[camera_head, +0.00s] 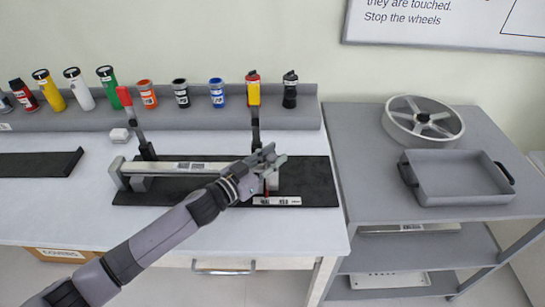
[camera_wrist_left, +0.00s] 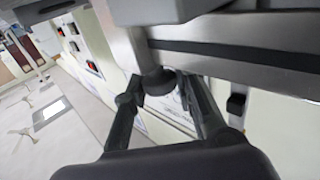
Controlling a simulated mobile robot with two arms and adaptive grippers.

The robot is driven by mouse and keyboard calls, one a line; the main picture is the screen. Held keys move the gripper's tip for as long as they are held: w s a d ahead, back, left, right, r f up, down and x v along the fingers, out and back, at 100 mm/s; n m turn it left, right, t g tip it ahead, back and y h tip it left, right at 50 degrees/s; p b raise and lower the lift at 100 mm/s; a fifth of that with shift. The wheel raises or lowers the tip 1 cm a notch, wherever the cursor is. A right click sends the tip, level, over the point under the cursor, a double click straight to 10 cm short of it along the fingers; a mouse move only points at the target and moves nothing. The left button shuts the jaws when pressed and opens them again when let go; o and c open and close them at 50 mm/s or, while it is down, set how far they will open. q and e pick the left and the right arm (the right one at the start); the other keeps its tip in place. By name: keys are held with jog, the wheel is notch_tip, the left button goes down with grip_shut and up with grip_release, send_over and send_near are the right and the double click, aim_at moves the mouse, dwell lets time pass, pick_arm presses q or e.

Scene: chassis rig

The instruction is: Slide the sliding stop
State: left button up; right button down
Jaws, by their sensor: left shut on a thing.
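The chassis rig's black base (camera_head: 315,185) lies on the white table, with a long grey rail (camera_head: 185,168) along it. The sliding stop (camera_head: 272,182) appears as a small grey block near the rail's right end, partly hidden by my left gripper (camera_head: 268,160). My left arm reaches in from the lower left. In the left wrist view, my gripper's fingers (camera_wrist_left: 165,105) close around a dark round knob (camera_wrist_left: 158,82) below a grey bar, which seems to belong to the stop. My right gripper is not in view.
A red-handled clamp (camera_head: 125,97) and a yellow-handled clamp (camera_head: 253,92) stand up behind the rail. Several bottles and cans line the back shelf (camera_head: 205,118). A grey cart at right holds a wheel (camera_head: 423,120) and a tray (camera_head: 457,180). The table front is clear.

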pick_arm(q)
jog(key=shift+d, duration=0.1)
grip_shut()
jog(key=d, duration=0.6)
jog(key=shift+d, duration=0.4)
jog(key=o, duration=0.6)
grip_release()
jog(key=shift+c, duration=0.2)
jog(key=o, duration=0.5)
jog(key=shift+d, duration=0.2)
jog(key=shift+a, duration=0.1)
